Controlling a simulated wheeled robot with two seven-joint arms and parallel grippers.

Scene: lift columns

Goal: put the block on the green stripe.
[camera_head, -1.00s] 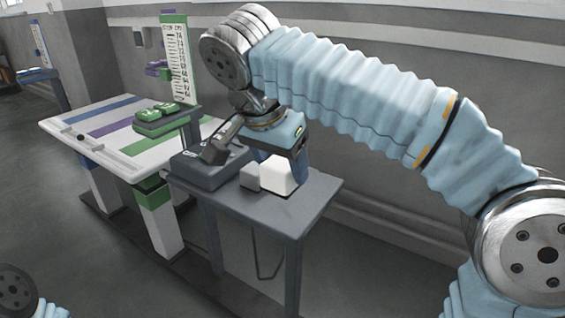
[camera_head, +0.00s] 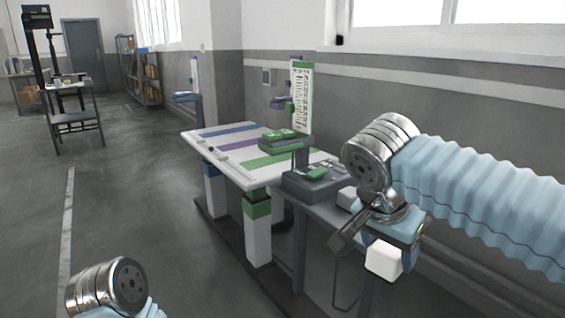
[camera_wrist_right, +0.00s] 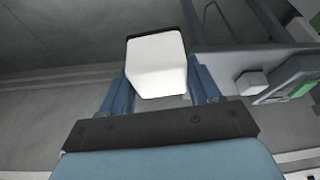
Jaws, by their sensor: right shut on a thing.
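A white block (camera_head: 383,258) is held in my right gripper (camera_head: 388,244), off the grey side table and out past its front edge. The right wrist view shows the white block (camera_wrist_right: 157,63) between the two blue fingers. The green stripe (camera_head: 272,159) is a band across the white table top (camera_head: 222,155), to the left of my right gripper; part of it is hidden behind a raised green-and-grey control box. My left arm's metal joint (camera_head: 106,287) shows at the lower left, but its gripper is out of view.
A smaller white block (camera_head: 347,199) stays on the grey side table (camera_head: 328,214), beside a dark device (camera_head: 318,182). Blue and purple stripes lie farther left. A tall scale panel (camera_head: 300,95) stands behind.

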